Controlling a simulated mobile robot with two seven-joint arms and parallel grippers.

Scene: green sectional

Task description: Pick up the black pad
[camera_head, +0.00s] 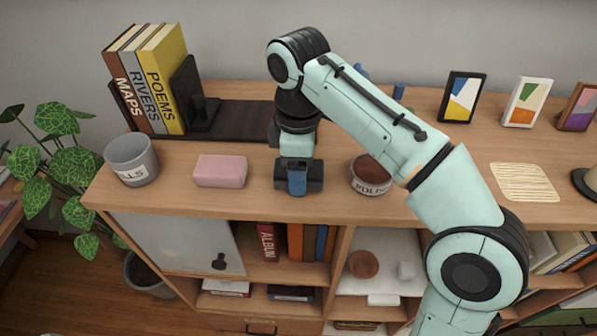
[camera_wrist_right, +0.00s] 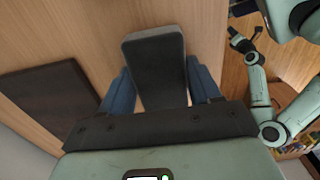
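The black pad (camera_head: 314,174) lies on the shelf top between a pink block and a round labelled bowl. In the right wrist view the pad (camera_wrist_right: 156,62) is between the two blue fingers of my right gripper (camera_wrist_right: 160,88). The fingers stand close along its long sides; whether they press on it is unclear. In the head view my right gripper (camera_head: 297,180) points down over the pad, one blue finger in front of it. My left gripper (camera_wrist_right: 240,40) shows small in the right wrist view, away from the shelf top; its finger state is too small to tell.
The pink block (camera_head: 220,171) and grey pot (camera_head: 131,159) stand left. The labelled bowl (camera_head: 370,176) is close on the right. Behind are a dark bookend base (camera_head: 240,120) and books (camera_head: 150,80). Picture frames (camera_head: 462,96) stand at the back right.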

